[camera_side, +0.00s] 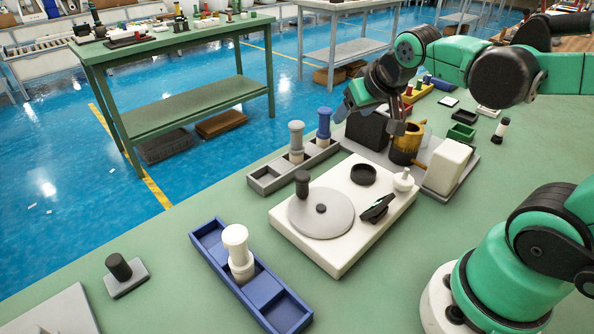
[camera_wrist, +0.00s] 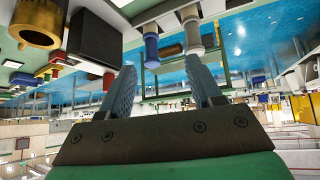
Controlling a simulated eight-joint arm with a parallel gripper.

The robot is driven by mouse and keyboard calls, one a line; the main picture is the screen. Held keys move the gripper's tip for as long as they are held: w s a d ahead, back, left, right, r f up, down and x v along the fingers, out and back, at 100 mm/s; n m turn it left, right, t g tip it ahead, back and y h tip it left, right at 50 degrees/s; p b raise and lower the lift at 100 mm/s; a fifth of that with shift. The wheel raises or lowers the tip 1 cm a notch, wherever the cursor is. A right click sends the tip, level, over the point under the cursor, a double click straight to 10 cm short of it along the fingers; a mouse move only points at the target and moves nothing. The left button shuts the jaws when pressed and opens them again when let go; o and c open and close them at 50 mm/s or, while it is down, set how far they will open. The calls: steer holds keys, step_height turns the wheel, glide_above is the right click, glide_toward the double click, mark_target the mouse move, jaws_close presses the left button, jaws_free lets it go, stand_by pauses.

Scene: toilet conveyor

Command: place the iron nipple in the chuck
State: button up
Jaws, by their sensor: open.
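I cannot tell for sure which piece is the iron nipple or which fixture is the chuck. A grey, spool-shaped piece (camera_side: 296,137) and a blue one (camera_side: 324,124) stand upright in a grey compartment tray (camera_side: 263,184). In the wrist view the blue piece (camera_wrist: 151,50) and grey piece (camera_wrist: 192,33) show beyond my fingertips. A white base (camera_side: 337,262) carries a grey disc (camera_side: 335,222) with a dark upright peg (camera_side: 303,184), a black ring (camera_side: 363,174) and a small white fitting (camera_side: 403,180).
A blue tray (camera_side: 208,243) holds a cream piece (camera_side: 236,250). A dark cylinder (camera_side: 119,267) stands at front left. Green tabletop is clear between.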

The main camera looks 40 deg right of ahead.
mark_target(501, 127)
steer(key=shift+o, duration=0.5)
steer(key=s+a+f+n+y, duration=0.2)
steer(key=s+a+n+y, duration=0.1)
steer(key=a, duration=0.4)
steer(key=shift+s+a+n, duration=0.25)
steer(key=shift+a+n, duration=0.05)
steer(key=shift+a, duration=0.1)
